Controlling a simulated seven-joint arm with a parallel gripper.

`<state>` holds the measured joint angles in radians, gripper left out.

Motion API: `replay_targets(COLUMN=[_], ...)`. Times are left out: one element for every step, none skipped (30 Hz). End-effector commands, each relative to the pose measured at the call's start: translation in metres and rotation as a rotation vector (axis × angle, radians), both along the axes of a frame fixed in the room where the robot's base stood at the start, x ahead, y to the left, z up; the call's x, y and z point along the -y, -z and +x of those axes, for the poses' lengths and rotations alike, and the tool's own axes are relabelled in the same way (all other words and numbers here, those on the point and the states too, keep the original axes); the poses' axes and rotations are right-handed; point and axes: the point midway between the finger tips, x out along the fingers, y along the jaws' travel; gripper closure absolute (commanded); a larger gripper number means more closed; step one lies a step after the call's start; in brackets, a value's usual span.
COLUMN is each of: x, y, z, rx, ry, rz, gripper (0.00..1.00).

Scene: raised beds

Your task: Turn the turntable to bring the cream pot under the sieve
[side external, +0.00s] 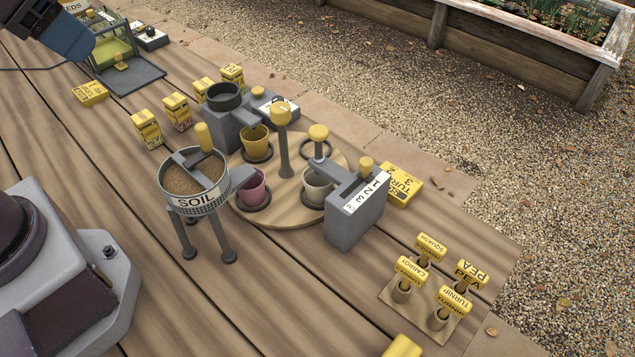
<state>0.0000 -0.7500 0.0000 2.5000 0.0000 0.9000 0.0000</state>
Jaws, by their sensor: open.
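A round wooden turntable (288,214) carries three pots on dark saucers. The cream pot (317,187) is at the right, close to a grey box with a numbered label. The pink pot (251,187) is at the left, beside the spout of the sieve. The yellow pot (255,139) is at the back. A grey post with a yellow knob (281,110) stands on the turntable. The sieve, a round drum marked SOIL (198,202), holds brown soil and stands on legs at the left.
The grey numbered box (352,218) with a yellow knob stands right of the turntable. A grey hopper (224,98) stands behind it. A marker board (420,314) is front right. Open planks lie in front.

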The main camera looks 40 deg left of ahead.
Motion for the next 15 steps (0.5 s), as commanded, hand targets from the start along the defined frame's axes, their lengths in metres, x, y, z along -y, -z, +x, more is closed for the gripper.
replay_targets(x=[0.0, 0.0, 0.0, 0.001, 0.001, 0.002, 0.003, 0.004, 0.006, 0.008, 0.01, 0.013, 0.015, 0.018, 0.021], y=[0.0, 0.002, 0.004, 0.008, 0.012, 0.015, 0.017, 0.019, 0.021, 0.023, 0.024, 0.026, 0.028, 0.03, 0.034], z=[0.0, 0.0, 0.001, 0.002, 0.004, 0.008, 0.013, 0.019, 0.028, 0.037, 0.045, 0.057, 0.067, 0.076, 0.089], rx=[-0.002, -0.008, -0.022, -0.04, -0.06, -0.087, -0.108, -0.13, -0.161, -0.185, -0.208, -0.239, -0.261, -0.281, -0.308], ry=[0.0, 0.001, 0.002, 0.003, 0.005, 0.01, 0.014, 0.019, 0.028, 0.029, 0.025, 0.016, 0.005, -0.009, -0.031], rz=[0.0, 0.0, 0.001, 0.001, 0.003, 0.005, 0.008, 0.013, 0.018, 0.02, 0.02, 0.019, 0.016, 0.012, 0.006], gripper=[0.44, 0.37, 0.37, 0.37, 0.37, 0.37, 0.37, 0.37, 0.37, 0.37, 0.37, 0.37, 0.37, 0.37, 0.37])
